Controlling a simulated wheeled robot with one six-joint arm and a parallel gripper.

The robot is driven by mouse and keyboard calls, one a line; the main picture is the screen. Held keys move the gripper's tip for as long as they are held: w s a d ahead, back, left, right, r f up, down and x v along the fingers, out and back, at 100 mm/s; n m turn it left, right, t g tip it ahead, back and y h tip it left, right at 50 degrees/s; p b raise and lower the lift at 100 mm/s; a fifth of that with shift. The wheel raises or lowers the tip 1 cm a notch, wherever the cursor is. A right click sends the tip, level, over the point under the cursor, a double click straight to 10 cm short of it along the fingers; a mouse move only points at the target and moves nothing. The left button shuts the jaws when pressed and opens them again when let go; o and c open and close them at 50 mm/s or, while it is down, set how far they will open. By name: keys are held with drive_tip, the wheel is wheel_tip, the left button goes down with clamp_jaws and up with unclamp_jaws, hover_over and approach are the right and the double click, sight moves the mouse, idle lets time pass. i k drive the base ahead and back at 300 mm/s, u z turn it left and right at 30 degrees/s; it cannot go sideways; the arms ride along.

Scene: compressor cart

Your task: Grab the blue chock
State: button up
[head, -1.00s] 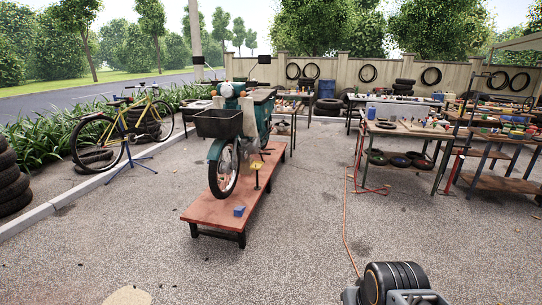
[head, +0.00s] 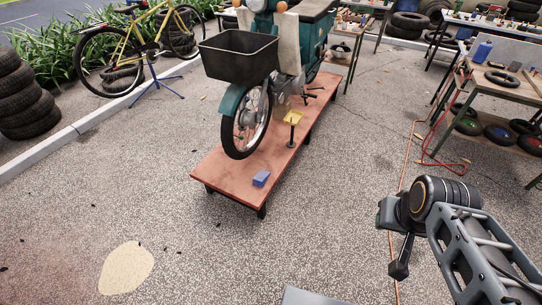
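The blue chock (head: 261,178) is a small blue block lying on the red-brown platform (head: 225,178), near its front end. It sits to the right of the moped's front wheel (head: 246,122), apart from it. My arm reaches in from the lower right, and its dark end, where my gripper (head: 397,245) appears to be, is over the ground to the right of the platform. It is well away from the chock. The fingers are not clear enough to tell open from shut.
A teal moped with a black basket (head: 238,57) stands on the platform. A yellow-topped stand (head: 292,120) is behind the chock. An orange hose (head: 406,165) runs along the ground at right near a workbench (head: 500,88).

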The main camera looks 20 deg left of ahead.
sight(260, 180)
drive_tip(key=i, duration=2.95)
drive_tip(key=u, duration=4.35)
drive_tip(key=i, duration=0.45)
drive_tip(key=u, duration=0.1)
